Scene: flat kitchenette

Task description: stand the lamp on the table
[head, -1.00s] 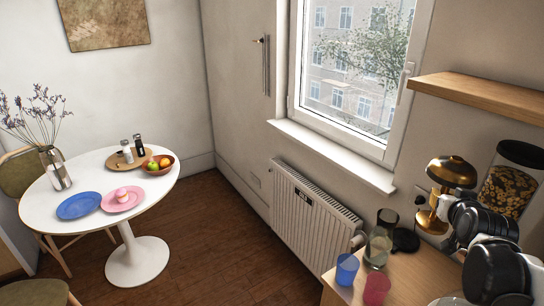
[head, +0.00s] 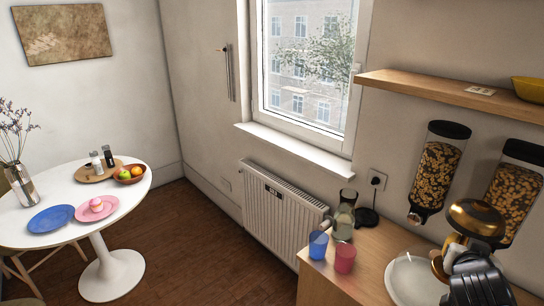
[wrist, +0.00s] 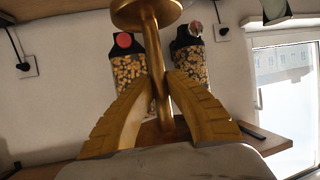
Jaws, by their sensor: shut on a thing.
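The lamp is gold, with a domed top (head: 476,216) low at the right in the head view, in front of the food dispensers. My gripper (wrist: 158,84) is shut on its thin stem (wrist: 152,45) in the wrist view, and a round gold disc of the lamp shows at the top edge. The lamp is held up in the air. My wrist hides much of its lower part in the head view. The white round table (head: 62,190) is at the far left, well away from the lamp.
The table bears a blue plate (head: 50,219), a pink plate (head: 84,214) with a cupcake, a fruit bowl (head: 130,178) and a vase (head: 22,186). The wooden counter (head: 330,280) holds two cups and a jug. A shelf (head: 440,90) and two dispensers (head: 436,170) are close by my arm.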

